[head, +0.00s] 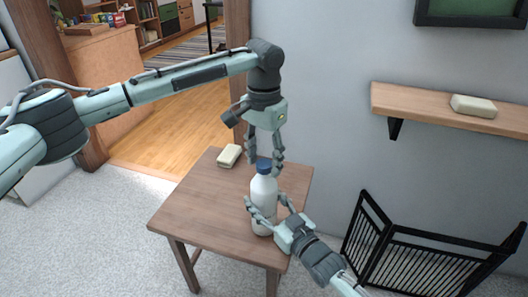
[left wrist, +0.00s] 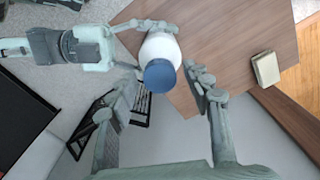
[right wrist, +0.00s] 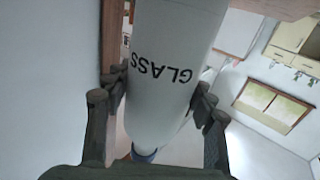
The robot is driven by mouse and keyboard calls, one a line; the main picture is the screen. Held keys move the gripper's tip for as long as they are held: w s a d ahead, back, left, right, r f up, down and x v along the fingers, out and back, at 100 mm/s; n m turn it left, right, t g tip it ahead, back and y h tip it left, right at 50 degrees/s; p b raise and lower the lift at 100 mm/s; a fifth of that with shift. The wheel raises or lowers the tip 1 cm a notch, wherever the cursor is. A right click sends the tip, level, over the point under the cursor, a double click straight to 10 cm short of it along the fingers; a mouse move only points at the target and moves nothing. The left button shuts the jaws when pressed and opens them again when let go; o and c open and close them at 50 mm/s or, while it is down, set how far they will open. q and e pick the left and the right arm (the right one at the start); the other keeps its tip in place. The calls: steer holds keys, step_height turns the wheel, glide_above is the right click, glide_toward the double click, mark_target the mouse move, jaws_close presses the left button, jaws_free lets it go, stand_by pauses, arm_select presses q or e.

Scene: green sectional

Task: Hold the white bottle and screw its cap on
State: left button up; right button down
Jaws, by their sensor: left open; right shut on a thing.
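The white bottle (head: 264,190) stands upright near the front right of the wooden table (head: 205,205). Its blue cap (head: 264,165) sits on the neck; how tightly it is screwed cannot be told. My right gripper (head: 266,208) is shut on the bottle's body from the front right. In the right wrist view the bottle (right wrist: 172,70) fills the space between its fingers and shows the word GLASS. My left gripper (head: 265,160) is open, pointing down, with its fingers on either side of the cap. In the left wrist view the cap (left wrist: 160,76) lies between the spread fingers, apparently untouched.
A cream soap-like block (head: 229,156) lies at the table's back. A similar block (head: 473,106) rests on a wall shelf (head: 420,104) at the right. A black folding gate (head: 425,262) stands on the carpet right of the table. The table's left part is clear.

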arm_select(q)
jaws_close()
steer(key=shift+o, duration=0.7)
jaws_free()
step_height(320, 180, up, 12)
stand_by(0.3)
arm_select(e)
steer(key=shift+c, duration=2.4)
jaws_free()
